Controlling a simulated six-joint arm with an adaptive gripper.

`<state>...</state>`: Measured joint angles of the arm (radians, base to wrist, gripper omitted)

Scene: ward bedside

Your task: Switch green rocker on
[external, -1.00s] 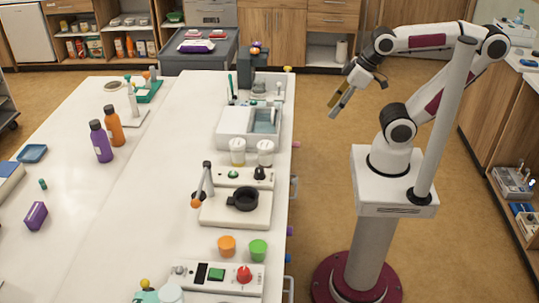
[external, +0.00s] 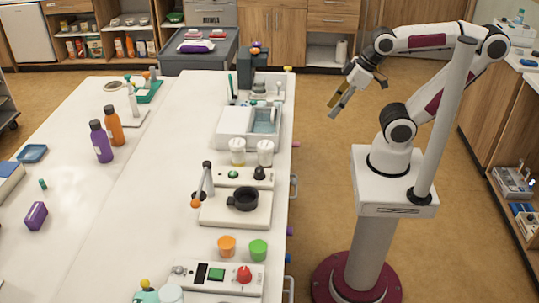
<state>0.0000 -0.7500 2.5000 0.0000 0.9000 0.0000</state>
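The green rocker (external: 216,274) is a small green switch on a white panel (external: 240,286) at the near end of the long white table. A black slot lies to its left and a red knob (external: 243,274) to its right. I cannot tell from this distance which way the rocker is tilted. My gripper (external: 336,106) hangs in the air over the floor, right of the table and well away from the panel. Its fingers point down and left. They are too small to show whether they are apart, and no object shows in them.
An orange cup (external: 227,246) and a green cup (external: 258,249) stand just behind the panel. A white board with a black ring holder (external: 245,199) and a jointed post with an orange ball (external: 196,203) are farther back.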

